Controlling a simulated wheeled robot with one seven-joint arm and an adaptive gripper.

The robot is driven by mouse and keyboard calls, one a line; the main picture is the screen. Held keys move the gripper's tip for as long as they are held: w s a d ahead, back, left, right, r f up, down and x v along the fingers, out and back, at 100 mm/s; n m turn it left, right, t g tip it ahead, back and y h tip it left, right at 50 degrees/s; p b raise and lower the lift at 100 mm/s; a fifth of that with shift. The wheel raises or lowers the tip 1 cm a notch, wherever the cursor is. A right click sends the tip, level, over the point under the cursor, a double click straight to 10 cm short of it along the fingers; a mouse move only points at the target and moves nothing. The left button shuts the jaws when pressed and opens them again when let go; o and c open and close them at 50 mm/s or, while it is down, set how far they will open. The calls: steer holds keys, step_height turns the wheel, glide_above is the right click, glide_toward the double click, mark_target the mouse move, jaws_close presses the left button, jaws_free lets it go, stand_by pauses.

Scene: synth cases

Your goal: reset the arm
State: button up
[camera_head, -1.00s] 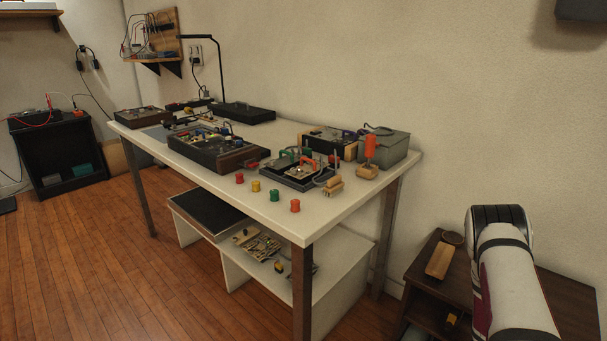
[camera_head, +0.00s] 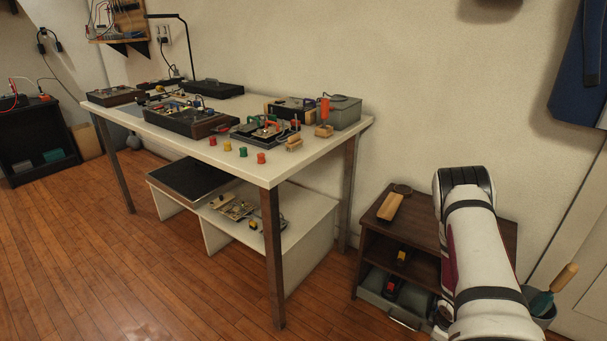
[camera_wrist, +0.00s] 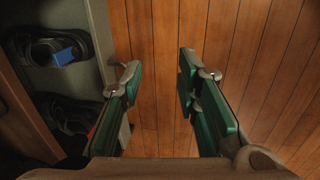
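My gripper (camera_wrist: 159,78) shows in the wrist view with its two green-padded fingers wide apart. Nothing is between them; only the wooden floor (camera_wrist: 165,35) shows there. In the head view my white arm stands at the lower right, in front of a dark brown cabinet (camera_head: 425,239). My gripper itself is hidden or out of frame there. In the wrist view an open grey drawer (camera_wrist: 98,25) lies just left of the fingers, with dark items and a blue piece in it.
A white workbench (camera_head: 320,150) with electronics cases stands at the left. Several coloured knobs, such as the red one (camera_head: 261,158), sit near its front edge. The open drawer (camera_head: 405,316) juts from the cabinet's bottom. A bucket (camera_head: 541,308) stands right of my arm.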

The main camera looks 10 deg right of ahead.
steer(key=w+a+r+m+h, duration=0.1)
steer(key=w+r+m, duration=0.15)
steer(key=r, duration=0.85)
steer(key=w+a+r+m+h, duration=0.1)
steer(key=w+r, duration=0.3)
steer(key=r, duration=0.7)
steer(key=s+a+r+m, duration=0.1)
steer(key=a+r, duration=0.3)
steer(key=r, duration=0.4)
steer(key=s+a+r+m, duration=0.1)
steer(key=a+r, duration=0.4)
steer(key=r, duration=0.4)
steer(key=s+a+r+m+y, duration=0.2)
steer(key=s+a+r, duration=1)
steer(key=a+r, duration=0.1)
steer(key=s+a+r+g+y, duration=0.1)
steer(key=s+a+r, duration=0.1)
steer(key=s+a, duration=0.5)
steer(key=s+a+r+y, duration=0.1)
steer(key=s+a+r, duration=0.1)
steer(key=s, duration=0.9)
step_height(320, 180, up, 34)
steer(key=t+p, duration=0.3)
steer(key=p, duration=2.9)
steer(key=shift+t+p, duration=0.4)
steer(key=shift+d+f, duration=0.1)
